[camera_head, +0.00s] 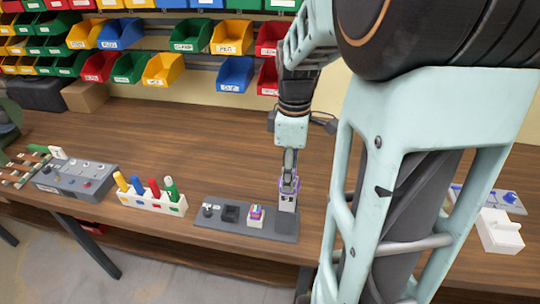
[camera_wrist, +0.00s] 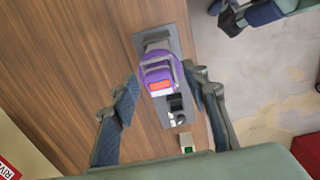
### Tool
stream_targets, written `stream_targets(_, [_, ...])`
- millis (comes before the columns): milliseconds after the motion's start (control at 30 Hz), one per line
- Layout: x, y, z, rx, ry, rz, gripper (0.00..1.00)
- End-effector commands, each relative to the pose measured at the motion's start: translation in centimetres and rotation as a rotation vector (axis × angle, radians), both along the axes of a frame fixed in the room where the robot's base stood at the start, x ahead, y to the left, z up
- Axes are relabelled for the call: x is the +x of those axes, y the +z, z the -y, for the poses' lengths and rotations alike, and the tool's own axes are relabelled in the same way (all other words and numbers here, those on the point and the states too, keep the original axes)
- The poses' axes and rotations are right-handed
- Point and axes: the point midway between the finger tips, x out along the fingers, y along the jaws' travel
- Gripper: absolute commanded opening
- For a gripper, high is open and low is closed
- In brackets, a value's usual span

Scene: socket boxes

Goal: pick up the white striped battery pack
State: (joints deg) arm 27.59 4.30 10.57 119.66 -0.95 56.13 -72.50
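The white striped battery pack (camera_head: 256,216) appears as a small white block with coloured stripes, standing on a dark grey board (camera_head: 225,228). In the wrist view, a red-and-white striped face (camera_wrist: 160,88) shows beside a purple looped part (camera_wrist: 158,68). I cannot tell whether the two are joined. In the head view, a pale upright post (camera_head: 287,204) with purple on top stands right of the pack. My gripper (camera_head: 289,176) points down over this post. In the wrist view, my gripper (camera_wrist: 160,75) is open, its fingers either side of the purple part, with no clear contact.
A dark square socket (camera_head: 230,213) and a knob (camera_head: 208,211) are left of the pack. A white rack (camera_head: 152,200) of coloured pegs and a grey panel (camera_head: 75,180) stand further left. The table behind the board is clear. Bins hang at the back.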

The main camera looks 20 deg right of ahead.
Motion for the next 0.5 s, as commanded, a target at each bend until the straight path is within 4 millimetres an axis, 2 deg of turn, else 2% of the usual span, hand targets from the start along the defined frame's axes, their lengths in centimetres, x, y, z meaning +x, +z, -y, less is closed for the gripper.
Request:
stream_targets(33, [0.01, 0.02, 0.01, 0.000, 0.000, 0.000, 0.38])
stream_targets(367, [0.01, 0.04, 0.02, 0.000, 0.000, 0.000, 0.02])
stream_targets(500, [0.02, 0.06, 0.01, -0.001, 0.000, 0.001, 0.02])
